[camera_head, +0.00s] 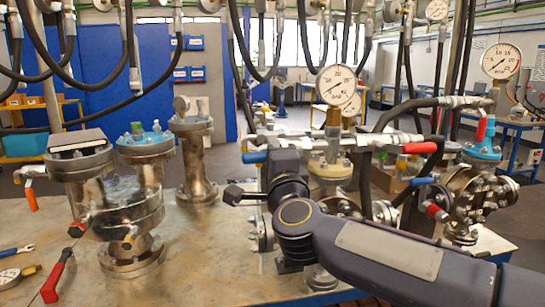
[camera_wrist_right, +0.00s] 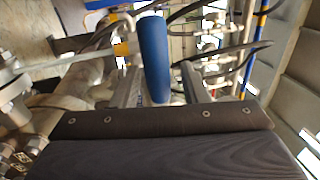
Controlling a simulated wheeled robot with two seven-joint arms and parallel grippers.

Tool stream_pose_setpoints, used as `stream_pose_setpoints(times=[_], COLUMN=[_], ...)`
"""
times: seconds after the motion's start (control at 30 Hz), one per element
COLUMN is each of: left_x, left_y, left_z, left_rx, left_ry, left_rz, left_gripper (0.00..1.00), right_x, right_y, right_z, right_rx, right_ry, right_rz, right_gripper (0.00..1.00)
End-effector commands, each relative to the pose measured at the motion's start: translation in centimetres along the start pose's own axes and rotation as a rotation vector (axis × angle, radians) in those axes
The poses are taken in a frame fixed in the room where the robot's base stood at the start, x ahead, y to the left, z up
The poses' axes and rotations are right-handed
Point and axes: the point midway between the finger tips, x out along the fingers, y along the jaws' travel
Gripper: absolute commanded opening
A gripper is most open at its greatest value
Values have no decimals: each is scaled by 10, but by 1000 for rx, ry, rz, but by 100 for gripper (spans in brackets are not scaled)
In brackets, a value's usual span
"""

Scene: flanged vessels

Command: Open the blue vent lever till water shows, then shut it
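The blue vent lever (camera_head: 255,157) sticks out to the left of my right gripper, near the middle of the head view. In the right wrist view the blue lever handle (camera_wrist_right: 155,58) stands between the two fingers of my right gripper (camera_wrist_right: 164,68). The fingers are apart, with a visible gap on the handle's right side; whether the left finger touches it I cannot tell. In the head view the dark gripper body (camera_head: 285,163) hides the fingers and part of the valve. No water shows. My left gripper is not in view.
Pressure gauges (camera_head: 336,85) and black hoses crowd the space around my right arm. A red-handled lever (camera_head: 419,148) and another blue handle (camera_head: 424,181) are to its right. Flanged vessels (camera_head: 128,218) stand at left on the metal bench (camera_head: 205,265), which has bare room at front centre.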

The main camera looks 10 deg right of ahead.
Motion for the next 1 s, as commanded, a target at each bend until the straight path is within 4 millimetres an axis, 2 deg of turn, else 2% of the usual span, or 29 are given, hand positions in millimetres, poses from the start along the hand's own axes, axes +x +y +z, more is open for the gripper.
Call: stream_pose_setpoints(times=[0.17, 0.6, 0.73, 1.0], left_x=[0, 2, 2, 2], left_y=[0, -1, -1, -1], left_z=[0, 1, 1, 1], left_rx=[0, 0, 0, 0], left_ry=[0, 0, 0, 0], left_rz=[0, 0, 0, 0], left_gripper=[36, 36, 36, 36], right_x=[-4, -70, -78, -78], right_y=[0, 0, 0, 0], right_z=[0, 0, 0, 0], right_rx=[-1, 0, 0, 0], right_ry=[-1, -1, 0, 0], right_rz=[0, -1, 0, 0], right_gripper=[40, 40, 40, 40])
